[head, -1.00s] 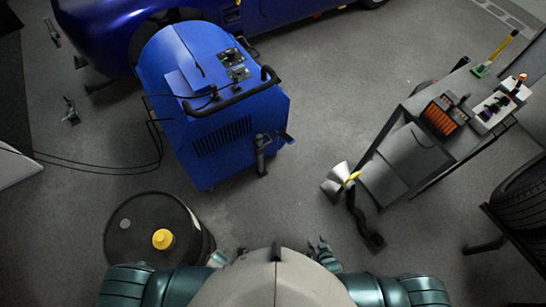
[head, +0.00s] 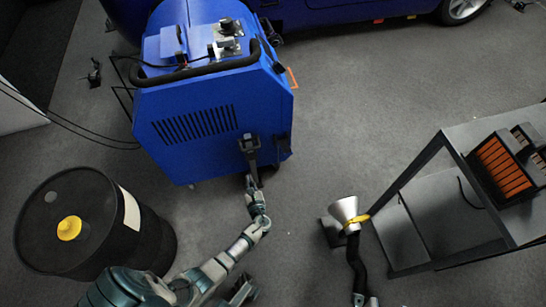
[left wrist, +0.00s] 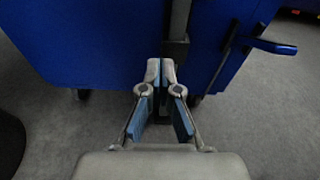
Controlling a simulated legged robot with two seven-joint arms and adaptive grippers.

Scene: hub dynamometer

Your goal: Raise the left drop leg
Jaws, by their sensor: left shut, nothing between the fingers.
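The blue dynamometer cabinet (head: 215,130) stands at the upper left of the head view. A dark drop leg (head: 252,153) hangs upright on its near face, toward the right. It also shows in the left wrist view (left wrist: 179,25), running down behind my fingertips. My left gripper (head: 253,187) is at the lower end of this leg. In the left wrist view my left gripper (left wrist: 161,66) is shut and empty, in front of the leg; contact cannot be told. A dark jointed part of mine at the head view's bottom may be the right gripper, but its jaws are unclear.
A black drum (head: 85,225) with a yellow cap stands at the left. A silver exhaust funnel (head: 345,212) on a black hose and a grey cart (head: 430,215) stand at the right. Floor between is clear.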

